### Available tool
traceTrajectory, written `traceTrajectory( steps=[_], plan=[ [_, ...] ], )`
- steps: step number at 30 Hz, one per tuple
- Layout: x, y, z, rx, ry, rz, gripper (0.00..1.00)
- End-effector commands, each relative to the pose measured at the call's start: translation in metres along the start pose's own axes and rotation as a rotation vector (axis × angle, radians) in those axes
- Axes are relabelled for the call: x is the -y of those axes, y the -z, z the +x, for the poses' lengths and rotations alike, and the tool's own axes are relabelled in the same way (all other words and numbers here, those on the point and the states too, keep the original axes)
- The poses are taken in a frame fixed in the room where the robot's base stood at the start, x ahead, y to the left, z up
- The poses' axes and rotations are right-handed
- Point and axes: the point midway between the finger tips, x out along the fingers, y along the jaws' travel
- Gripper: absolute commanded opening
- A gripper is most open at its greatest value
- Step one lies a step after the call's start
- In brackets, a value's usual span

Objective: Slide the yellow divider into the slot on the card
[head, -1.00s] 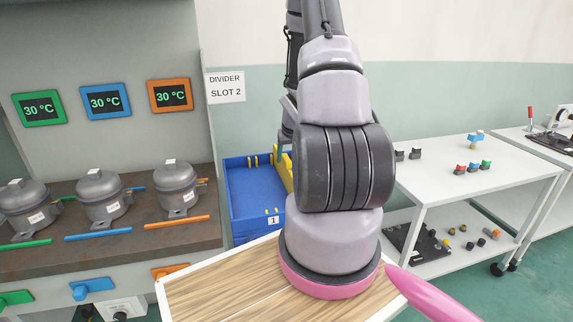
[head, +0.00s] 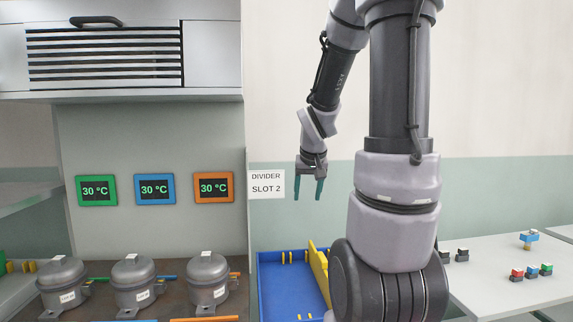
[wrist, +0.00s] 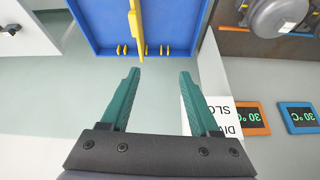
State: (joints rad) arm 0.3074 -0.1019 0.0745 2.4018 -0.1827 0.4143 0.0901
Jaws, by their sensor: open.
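The card (head: 266,184) on the wall reads "DIVIDER SLOT 2"; it shows upside down and partly hidden behind a finger in the wrist view (wrist: 222,106). The yellow divider (head: 319,266) stands at the right part of the blue box (head: 277,290), partly hidden by my arm. In the wrist view the divider (wrist: 136,28) is edge-on, among small yellow slot guides (wrist: 164,50) on the box wall. I cannot tell whether it sits in a slot. My gripper (head: 308,196) is open and empty above the box. Its green fingers (wrist: 160,73) point toward the box, apart from the divider.
Several grey compressors (head: 208,282) stand on a bench to the left, below temperature displays (head: 154,189). A white table (head: 500,275) with small coloured parts is at the right. The air around my gripper is clear.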

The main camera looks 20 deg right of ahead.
Motion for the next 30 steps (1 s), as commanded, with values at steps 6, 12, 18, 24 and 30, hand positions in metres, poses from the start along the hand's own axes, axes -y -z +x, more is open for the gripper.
traceTrajectory(
  steps=[6,12,18,24,30],
  plan=[
    [0.045,-0.037,-0.104,-0.045,0.122,0.049,0.62],
    [0.071,-0.084,-0.171,-0.046,0.261,0.076,0.62],
    [0.08,-0.11,-0.198,-0.034,0.338,0.083,0.62],
    [0.081,-0.113,-0.2,-0.03,0.345,0.084,0.62],
    [0.081,-0.113,-0.2,-0.031,0.345,0.084,0.62]
  ],
)
